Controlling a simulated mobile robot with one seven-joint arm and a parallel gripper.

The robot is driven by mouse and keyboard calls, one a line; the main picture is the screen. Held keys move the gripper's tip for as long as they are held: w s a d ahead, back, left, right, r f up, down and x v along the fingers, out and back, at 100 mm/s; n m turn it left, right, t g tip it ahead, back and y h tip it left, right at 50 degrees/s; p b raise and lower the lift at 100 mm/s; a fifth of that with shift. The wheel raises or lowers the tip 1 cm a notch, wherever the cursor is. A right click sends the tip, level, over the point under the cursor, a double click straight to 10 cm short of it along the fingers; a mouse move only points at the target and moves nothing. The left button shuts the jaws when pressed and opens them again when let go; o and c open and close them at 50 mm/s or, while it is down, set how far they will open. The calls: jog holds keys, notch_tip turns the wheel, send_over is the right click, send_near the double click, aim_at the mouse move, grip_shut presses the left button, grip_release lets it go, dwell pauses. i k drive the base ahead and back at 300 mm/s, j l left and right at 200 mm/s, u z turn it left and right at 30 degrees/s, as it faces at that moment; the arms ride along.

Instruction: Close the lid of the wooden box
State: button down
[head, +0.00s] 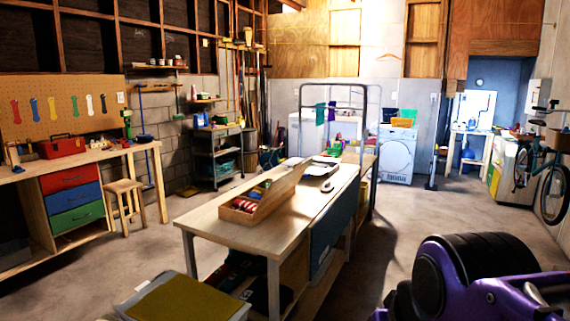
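A wooden box (240,214) sits on the long light-wood table (220,236) in the middle of the room. Its lid (284,188) is open and leans up along the box's right side. Several small coloured items, including red and green ones, lie inside the box. A purple and black part of my arm shows at the lower right, apart from the table and the box. I cannot make out my gripper's fingers in this view.
Beyond the box, a white object (327,186) and other items lie on the table. A low stack with a yellow-green top (185,302) stands in front of the table's near left end. A stool (126,193) stands by the left workbench (22,178). Concrete floor is clear right of the table.

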aim_at(283, 183)
jog(key=i+l, duration=0.25)
jog(key=i, duration=0.25)
jog(key=i+l+z, duration=0.1)
jog(key=i+l, duration=0.15)
jog(key=i, duration=0.2)
